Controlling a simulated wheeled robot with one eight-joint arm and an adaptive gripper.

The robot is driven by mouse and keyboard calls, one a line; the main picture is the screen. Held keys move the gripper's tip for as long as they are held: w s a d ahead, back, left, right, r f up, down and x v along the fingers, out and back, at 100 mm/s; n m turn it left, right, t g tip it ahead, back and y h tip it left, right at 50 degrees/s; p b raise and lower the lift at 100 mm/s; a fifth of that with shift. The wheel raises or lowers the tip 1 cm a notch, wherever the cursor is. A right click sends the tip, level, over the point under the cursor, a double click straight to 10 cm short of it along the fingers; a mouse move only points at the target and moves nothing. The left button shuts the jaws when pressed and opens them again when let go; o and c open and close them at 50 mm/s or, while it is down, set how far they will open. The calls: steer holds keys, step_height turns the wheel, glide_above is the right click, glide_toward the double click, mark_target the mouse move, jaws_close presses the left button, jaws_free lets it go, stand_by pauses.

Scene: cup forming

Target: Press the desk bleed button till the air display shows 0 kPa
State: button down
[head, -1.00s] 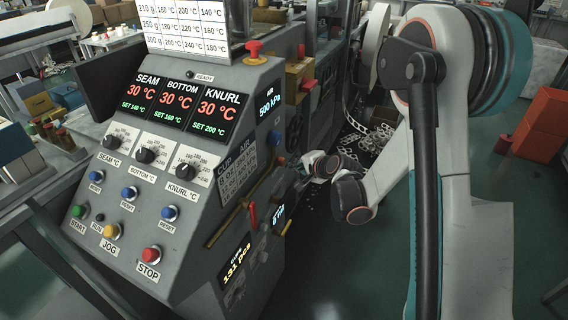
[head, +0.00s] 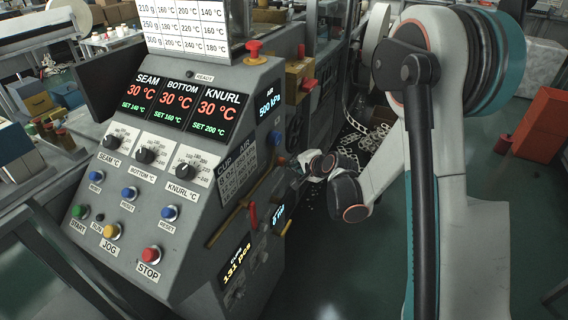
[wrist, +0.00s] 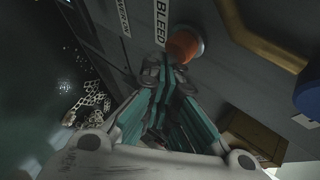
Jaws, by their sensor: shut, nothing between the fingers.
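The orange-red bleed button (wrist: 184,46) sits on the dark panel in the wrist view, beside a white BLEED label (wrist: 161,22). My gripper (wrist: 165,72) is shut and empty. Its fingertips are just below and left of the button in that view; whether they touch it I cannot tell. In the head view my wrist hides the button, at the right side of the console. The air display (head: 270,104) on that side reads 500 kPa.
The grey console (head: 215,245) carries knobs, a red STOP button (head: 151,254) and other buttons. In the wrist view a blue round part (wrist: 309,97) and a brass-coloured bar (wrist: 262,38) are to the right of the button. Open floor (head: 335,270) lies right of the console.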

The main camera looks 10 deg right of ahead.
steer(key=shift+w+a, duration=0.25)
steer(key=shift+a, duration=0.1)
stand_by(0.4)
steer(key=shift+d, duration=0.1)
steer(key=shift+s+d, duration=0.6)
steer(key=shift+d, duration=0.05)
steer(key=s+d, duration=0.1)
steer(key=d, duration=0.1)
steer(key=s+d, duration=0.2)
stand_by(0.7)
stand_by(0.6)
